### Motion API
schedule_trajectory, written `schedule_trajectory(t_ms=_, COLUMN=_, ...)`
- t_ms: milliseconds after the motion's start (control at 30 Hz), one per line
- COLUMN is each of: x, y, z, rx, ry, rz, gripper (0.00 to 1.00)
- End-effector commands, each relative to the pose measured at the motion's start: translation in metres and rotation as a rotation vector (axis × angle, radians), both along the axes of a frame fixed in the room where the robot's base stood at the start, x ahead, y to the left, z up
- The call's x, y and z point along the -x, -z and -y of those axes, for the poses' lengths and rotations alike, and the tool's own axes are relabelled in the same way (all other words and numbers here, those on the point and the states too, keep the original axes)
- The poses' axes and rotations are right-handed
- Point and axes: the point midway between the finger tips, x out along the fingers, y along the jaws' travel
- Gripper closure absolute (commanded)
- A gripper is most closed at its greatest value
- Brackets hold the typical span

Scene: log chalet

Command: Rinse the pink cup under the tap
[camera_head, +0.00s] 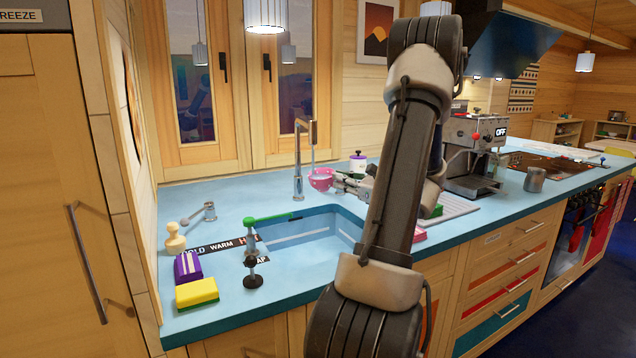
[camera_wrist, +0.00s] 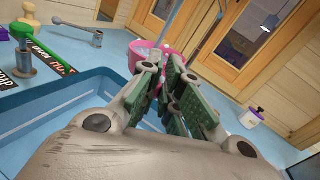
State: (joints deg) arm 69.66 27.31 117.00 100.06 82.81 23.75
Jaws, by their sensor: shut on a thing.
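The pink cup (camera_head: 321,179) is at the far edge of the sink, under the spout of the tall chrome tap (camera_head: 298,165). A thin pale-blue stream runs from the spout down to the cup. My gripper (camera_head: 342,183) reaches in from the right and is shut on the cup's near right side. In the wrist view the pink cup (camera_wrist: 145,46) shows just beyond the fingertips of my gripper (camera_wrist: 168,75), which partly hide it. The cup looks roughly upright; its inside is mostly hidden. The blue sink (camera_head: 335,228) lies in front.
A green-handled lever (camera_head: 265,218) stands by a cold-warm-hot strip (camera_head: 222,245). A yellow sponge (camera_head: 197,293), purple block (camera_head: 187,267) and wooden figure (camera_head: 175,238) are at left. A white purple-lidded jar (camera_head: 358,164) stands behind my gripper; the coffee machine (camera_head: 473,150) is right.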

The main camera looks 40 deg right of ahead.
Motion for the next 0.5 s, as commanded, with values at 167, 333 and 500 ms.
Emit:
schedule_trajectory(t_ms=167, x=0.017, y=0.000, z=0.000, rx=0.000, ry=0.001, rz=0.000, gripper=1.00)
schedule_trajectory(t_ms=333, x=0.032, y=-0.001, z=-0.001, rx=0.001, ry=0.001, rz=0.000, gripper=1.00)
schedule_trajectory(t_ms=500, x=0.047, y=-0.001, z=-0.001, rx=0.001, ry=0.002, rz=0.001, gripper=1.00)
